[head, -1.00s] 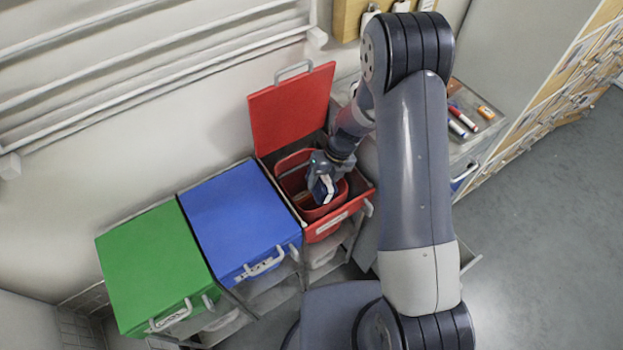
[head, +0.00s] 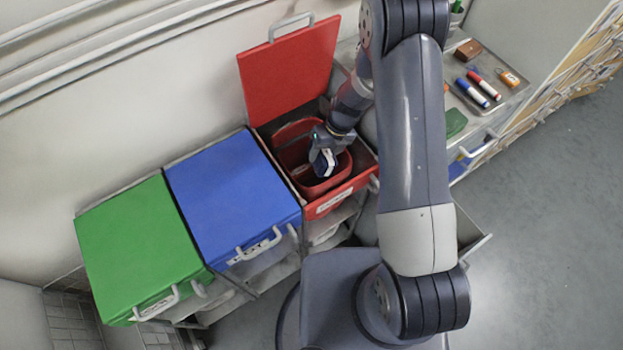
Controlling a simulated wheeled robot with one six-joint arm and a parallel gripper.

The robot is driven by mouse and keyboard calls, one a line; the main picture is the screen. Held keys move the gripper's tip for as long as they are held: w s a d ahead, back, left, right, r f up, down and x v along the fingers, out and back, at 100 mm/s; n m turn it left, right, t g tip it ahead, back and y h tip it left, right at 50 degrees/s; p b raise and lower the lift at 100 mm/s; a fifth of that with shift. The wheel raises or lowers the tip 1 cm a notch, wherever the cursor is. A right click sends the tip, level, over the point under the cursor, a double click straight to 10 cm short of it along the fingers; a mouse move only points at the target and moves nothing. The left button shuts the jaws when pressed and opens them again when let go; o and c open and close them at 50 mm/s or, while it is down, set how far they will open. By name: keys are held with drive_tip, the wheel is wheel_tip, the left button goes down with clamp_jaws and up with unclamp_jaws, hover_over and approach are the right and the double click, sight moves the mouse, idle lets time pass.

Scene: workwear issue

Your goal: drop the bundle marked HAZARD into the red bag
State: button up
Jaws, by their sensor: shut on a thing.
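My gripper (head: 325,145) is shut on a small dark blue and white bundle (head: 324,164). It holds the bundle tilted over the mouth of the red bag (head: 318,188), within its rim as seen from above. The bag sits inside a red bin (head: 345,192) whose red lid (head: 290,72) stands open against the wall. Any marking on the bundle is too small to read. My gripper and the bundle hide part of the bag's inside, so I cannot tell whether the bundle touches the bag.
A blue-lidded bin (head: 232,197) and a green-lidded bin (head: 140,248) stand closed to the left, with handles in front. A tray (head: 488,108) at right holds markers and small items. Grey floor (head: 545,210) is open at right.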

drive_tip(key=shift+f, duration=0.1)
drive_tip(key=o, duration=1.1)
drive_tip(key=shift+o, duration=0.2)
drive_tip(key=v, duration=1)
drive_tip(key=shift+r+b, duration=0.3)
drive_tip(key=shift+r, duration=0.05)
drive_tip(key=shift+f, duration=0.1)
